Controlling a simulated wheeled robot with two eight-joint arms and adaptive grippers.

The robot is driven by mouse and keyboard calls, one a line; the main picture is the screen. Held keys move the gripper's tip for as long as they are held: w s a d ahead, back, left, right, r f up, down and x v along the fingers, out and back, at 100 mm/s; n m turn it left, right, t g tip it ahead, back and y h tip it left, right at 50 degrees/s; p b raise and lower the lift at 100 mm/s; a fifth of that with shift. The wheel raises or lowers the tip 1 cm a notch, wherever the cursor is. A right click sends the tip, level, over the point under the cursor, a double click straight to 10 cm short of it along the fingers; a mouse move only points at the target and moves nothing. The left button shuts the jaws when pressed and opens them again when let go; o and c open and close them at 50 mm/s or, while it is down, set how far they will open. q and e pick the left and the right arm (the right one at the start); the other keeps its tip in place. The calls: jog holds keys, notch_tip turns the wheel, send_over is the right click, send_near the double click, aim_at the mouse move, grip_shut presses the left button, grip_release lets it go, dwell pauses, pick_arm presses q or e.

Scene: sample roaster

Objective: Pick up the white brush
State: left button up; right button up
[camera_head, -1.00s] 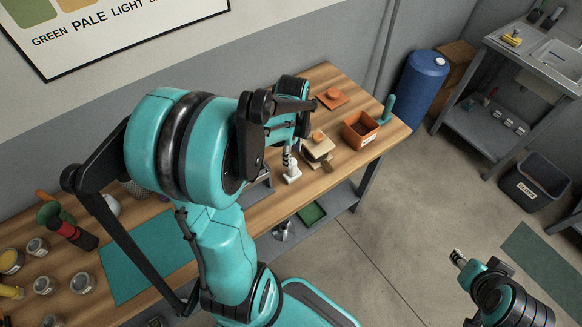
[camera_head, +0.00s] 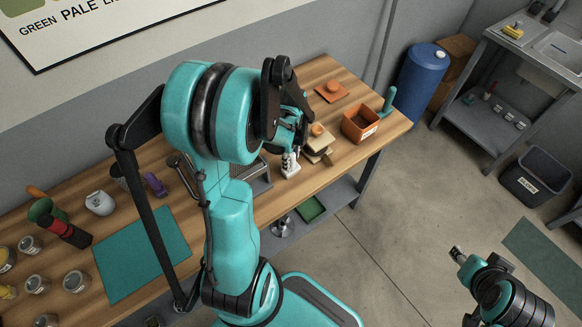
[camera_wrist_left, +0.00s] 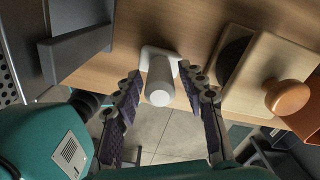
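A white upright piece with a round handle on a squarish base, seemingly the white brush (camera_wrist_left: 160,78), stands on the wooden table (camera_head: 330,75) near its front edge. It also shows in the head view (camera_head: 291,171), partly covered by my gripper. My left gripper (camera_wrist_left: 165,110) is open, with one dark ridged finger on each side of the handle's top. The fingers look apart from the handle. In the head view, my left gripper (camera_head: 290,155) is just above it. My right gripper (camera_head: 457,254) hangs over the floor, away from the table; its finger opening is unclear.
A wooden block with an orange knob (camera_wrist_left: 288,97) stands close right of the white piece. A grey metal tray (camera_wrist_left: 80,45) is close left. An orange bin (camera_head: 360,124) is farther right. A teal mat (camera_head: 140,255) and several jars are at the left.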

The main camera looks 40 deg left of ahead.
pick_arm(q)
grip_shut()
